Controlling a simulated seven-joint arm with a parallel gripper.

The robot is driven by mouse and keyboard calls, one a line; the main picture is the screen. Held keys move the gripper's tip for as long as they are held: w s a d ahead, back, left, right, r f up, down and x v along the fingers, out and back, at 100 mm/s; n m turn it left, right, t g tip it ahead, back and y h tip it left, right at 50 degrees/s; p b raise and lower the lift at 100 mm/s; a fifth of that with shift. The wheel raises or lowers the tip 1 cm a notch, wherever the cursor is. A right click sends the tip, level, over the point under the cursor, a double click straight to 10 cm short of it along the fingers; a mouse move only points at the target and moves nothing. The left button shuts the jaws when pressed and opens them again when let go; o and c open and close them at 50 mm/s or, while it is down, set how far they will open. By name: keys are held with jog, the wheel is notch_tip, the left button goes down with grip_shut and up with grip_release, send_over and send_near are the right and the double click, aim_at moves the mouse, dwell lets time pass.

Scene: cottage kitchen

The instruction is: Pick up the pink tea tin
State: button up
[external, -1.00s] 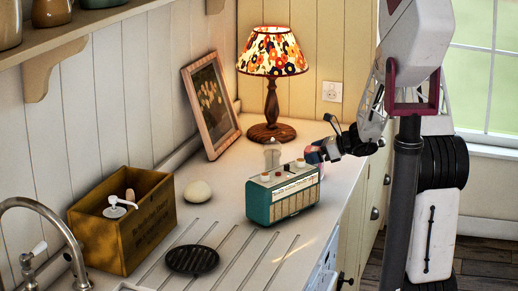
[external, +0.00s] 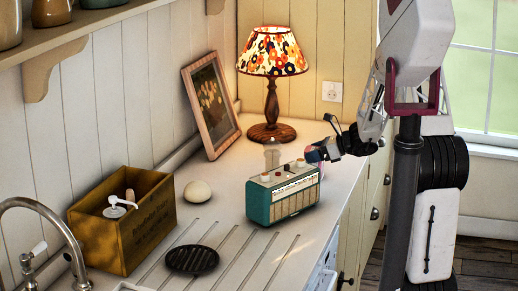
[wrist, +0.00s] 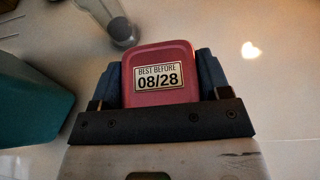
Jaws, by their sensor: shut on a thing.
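The pink tea tin (wrist: 158,58) sits between the two fingers of my gripper (wrist: 160,82) in the wrist view. Its visible face carries a label reading "BEST BEFORE 08/28". The dark fingers press on both its sides. In the external view my gripper (external: 318,154) is just behind the right end of the teal radio, over the counter. There the tin is mostly hidden by the gripper and the radio. I cannot tell whether it touches the counter.
The teal radio (external: 283,200) stands close to the gripper and also shows in the wrist view (wrist: 30,105). A clear shaker (external: 271,154) stands behind it. A lamp (external: 271,95), framed picture (external: 228,139), white stone (external: 198,192), wooden crate (external: 145,241) and black trivet (external: 192,260) are on the counter.

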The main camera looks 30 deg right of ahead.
jog(key=shift+r, duration=0.1)
jog(key=shift+r, duration=0.85)
jog(key=shift+s+r, duration=0.1)
jog(key=shift+r, duration=0.85)
jog(key=s+a+r, duration=0.1)
jog(key=s+a, duration=0.1)
jog(key=s, duration=1.3)
jog(key=shift+s+a, duration=0.25)
jog(key=shift+a, duration=0.05)
jog(key=shift+r, duration=0.1)
